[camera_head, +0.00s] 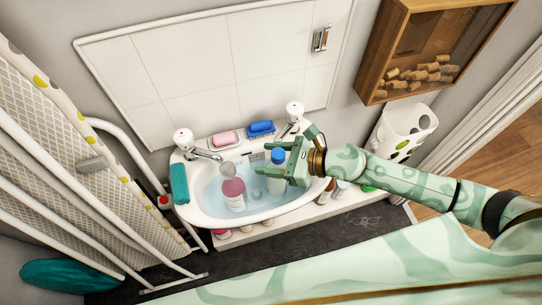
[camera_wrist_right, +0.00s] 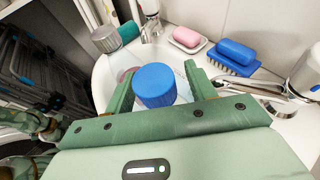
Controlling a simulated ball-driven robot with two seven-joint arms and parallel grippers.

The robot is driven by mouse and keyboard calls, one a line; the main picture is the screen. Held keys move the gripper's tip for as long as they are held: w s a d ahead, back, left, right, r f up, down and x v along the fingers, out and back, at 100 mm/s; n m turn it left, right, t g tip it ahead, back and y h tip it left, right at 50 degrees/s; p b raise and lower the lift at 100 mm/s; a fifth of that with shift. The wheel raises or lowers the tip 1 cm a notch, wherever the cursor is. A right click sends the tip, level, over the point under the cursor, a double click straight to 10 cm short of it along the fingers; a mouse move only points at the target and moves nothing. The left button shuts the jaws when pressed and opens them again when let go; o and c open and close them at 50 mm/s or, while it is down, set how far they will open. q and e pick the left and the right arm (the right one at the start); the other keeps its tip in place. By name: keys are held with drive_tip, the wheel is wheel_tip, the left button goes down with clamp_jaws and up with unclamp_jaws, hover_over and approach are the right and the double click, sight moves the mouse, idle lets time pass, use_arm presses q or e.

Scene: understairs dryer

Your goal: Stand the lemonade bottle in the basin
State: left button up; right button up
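A clear, pale bottle with a blue cap (camera_head: 278,157), most likely the lemonade bottle, is upright at the right part of the basin (camera_head: 190,209). Its cap (camera_wrist_right: 155,85) shows large in the right wrist view. I cannot tell whether its base touches the basin floor. My right gripper (camera_head: 266,160) has its fingers on either side of this bottle; the wrist view shows the fingers apart, with a gap beside the cap. A pink bottle (camera_head: 234,195) with a grey cap stands in the water at the basin's middle. My left gripper is not in view.
Pink soap (camera_head: 224,138) and a blue brush (camera_head: 261,129) lie on the back rim, between two taps. A teal block (camera_head: 179,183) is on the left rim. Bottles (camera_head: 335,190) stand on the ledge at right.

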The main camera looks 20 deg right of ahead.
drive_tip(key=b+v, duration=0.2)
drive_tip(key=v, duration=1.4)
drive_tip(key=shift+d, duration=0.15)
